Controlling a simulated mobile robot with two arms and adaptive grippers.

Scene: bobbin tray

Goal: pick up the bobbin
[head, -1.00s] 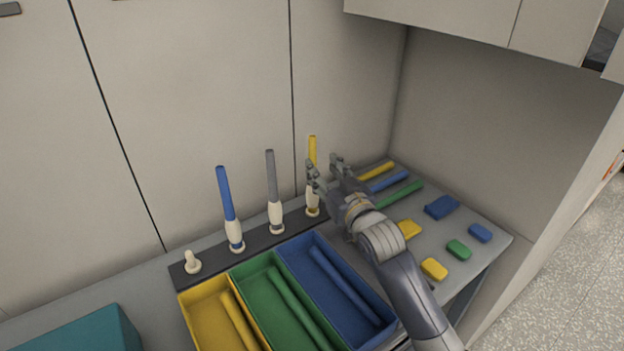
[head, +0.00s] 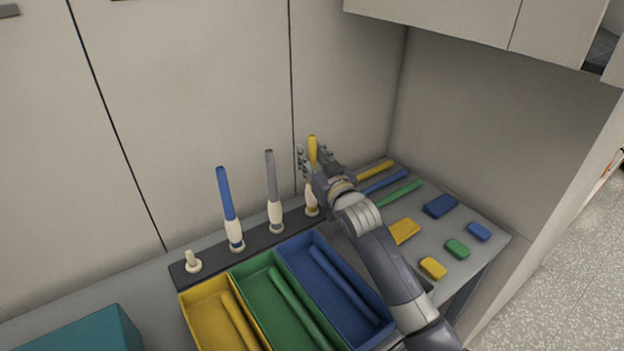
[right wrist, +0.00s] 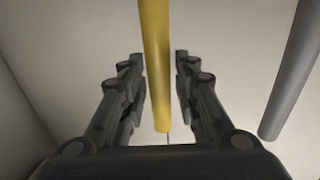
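A bobbin with a yellow upper rod (head: 312,146) and white lower part stands upright at the right end of a dark rack (head: 255,232). My right gripper (head: 314,156) is open at this bobbin's upper part. In the right wrist view the yellow rod (right wrist: 157,60) passes between the two spread fingers (right wrist: 155,75), with gaps on both sides. A grey-topped bobbin (head: 272,185) and a blue-topped bobbin (head: 227,205) stand on the rack to the left. The grey one also shows in the right wrist view (right wrist: 290,75). My left gripper is not in view.
An empty peg (head: 192,262) is at the rack's left end. Yellow (head: 187,306), green (head: 238,280) and blue (head: 286,254) trays hold rods in front. Loose rods and small blocks lie right. A teal box (head: 122,325) is front left. A wall stands close behind.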

